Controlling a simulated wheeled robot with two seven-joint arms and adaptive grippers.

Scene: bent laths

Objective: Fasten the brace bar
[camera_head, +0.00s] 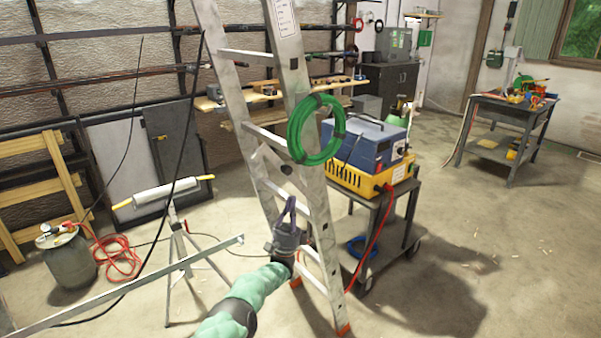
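A long, thin metal bar (140,280), which looks like the brace bar, slants up from the lower left corner. Its right end, with a small dark spot, stops a little left of the ladder in the picture. An aluminium stepladder (321,215) stands in the middle. My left gripper (289,208) is in front of the ladder's lower part, right of the bar's end and apart from it in the picture. Its dark fingers point up; whether they are open or shut, or touch the ladder, is unclear. My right gripper is out of view.
A green hose coil (292,128) hangs on the ladder. Right behind it, a cart (405,197) carries a blue and yellow machine (362,150). A tripod stand (178,245), a grey-green tank (70,262) and an orange hose (118,258) are left. The right foreground floor is clear.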

